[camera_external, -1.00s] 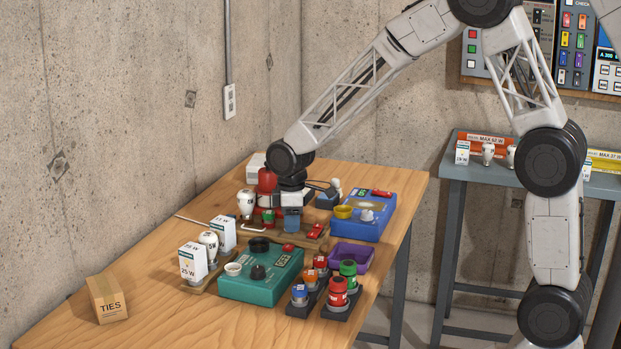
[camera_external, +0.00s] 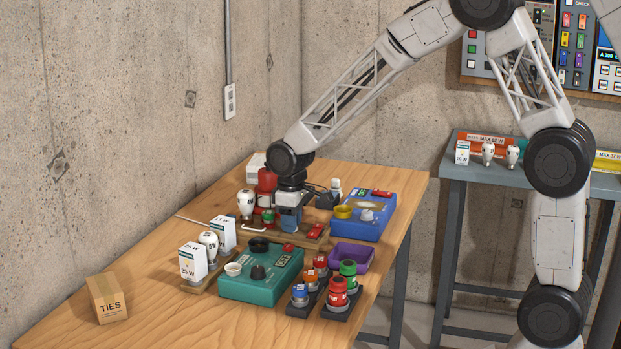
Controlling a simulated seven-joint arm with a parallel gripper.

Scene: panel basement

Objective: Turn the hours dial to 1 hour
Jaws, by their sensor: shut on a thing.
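My gripper (camera_external: 290,220) points down over the wooden board (camera_external: 312,241) in the middle of the table. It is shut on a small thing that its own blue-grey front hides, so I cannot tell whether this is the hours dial. A teal box (camera_external: 243,285) with a dark dial (camera_external: 258,272) and a dark round cap (camera_external: 258,245) stands in front, apart from my gripper. A blue box (camera_external: 372,228) with a green display, a yellow cup-shaped part (camera_external: 343,212) and a pale knob (camera_external: 366,215) stands to the right. No hour marks are readable.
A red bottle-like thing (camera_external: 266,182) and a white bulb (camera_external: 246,203) stand close left of my gripper. Bulb boxes (camera_external: 193,262), a purple tray (camera_external: 351,256), several coloured capped jars (camera_external: 338,290) and a TIES carton (camera_external: 107,298) also stand there.

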